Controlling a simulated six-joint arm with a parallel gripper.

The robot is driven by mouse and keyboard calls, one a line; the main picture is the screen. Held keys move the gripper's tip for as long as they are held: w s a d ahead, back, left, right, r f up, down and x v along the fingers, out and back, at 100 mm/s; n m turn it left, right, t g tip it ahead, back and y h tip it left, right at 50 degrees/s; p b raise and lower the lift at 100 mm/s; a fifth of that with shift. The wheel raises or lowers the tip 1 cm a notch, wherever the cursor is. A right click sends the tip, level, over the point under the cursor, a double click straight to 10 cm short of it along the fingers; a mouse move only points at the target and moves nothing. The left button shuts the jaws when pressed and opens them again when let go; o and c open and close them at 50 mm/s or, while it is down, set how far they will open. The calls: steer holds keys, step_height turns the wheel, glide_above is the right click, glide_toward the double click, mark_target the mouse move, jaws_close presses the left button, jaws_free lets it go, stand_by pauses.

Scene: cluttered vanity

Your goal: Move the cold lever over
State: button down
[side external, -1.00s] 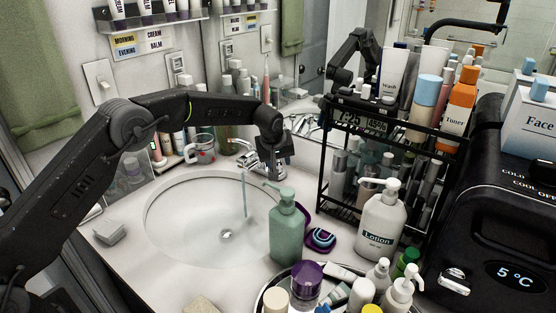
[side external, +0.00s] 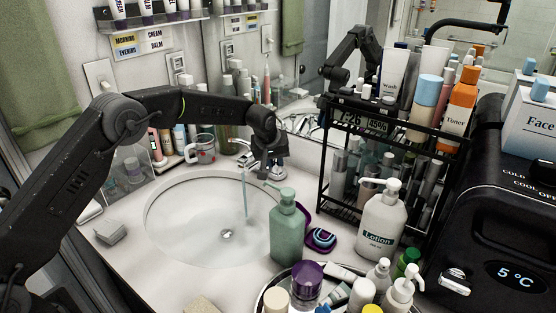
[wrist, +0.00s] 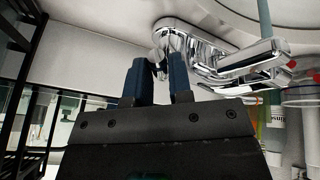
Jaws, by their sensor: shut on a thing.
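The chrome faucet (side external: 243,148) stands at the back of the sink, with a thin stream of water falling from it into the basin. In the wrist view the faucet (wrist: 215,62) fills the upper middle, with a red mark near the right end of one chrome handle. The cold lever (wrist: 166,38) is the chrome part at the fingertips. My gripper (wrist: 160,68) is shut on it, with one dark blue finger on each side. In the side view my gripper (side external: 267,172) points down beside the faucet and hides the lever.
The white basin (side external: 165,220) lies in front of the faucet. A green pump bottle (side external: 287,228) stands close in front of my gripper. A black wire rack (side external: 330,205) with bottles is to the right, and a clear cup (side external: 201,149) is left of the faucet.

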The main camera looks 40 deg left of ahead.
steer(key=shift+s+a+m+h, duration=0.25)
steer(key=shift+a+m+h, duration=0.35)
steer(key=shift+m, duration=0.6)
steer(key=c, duration=1)
jaws_free()
steer(key=shift+c, duration=0.2)
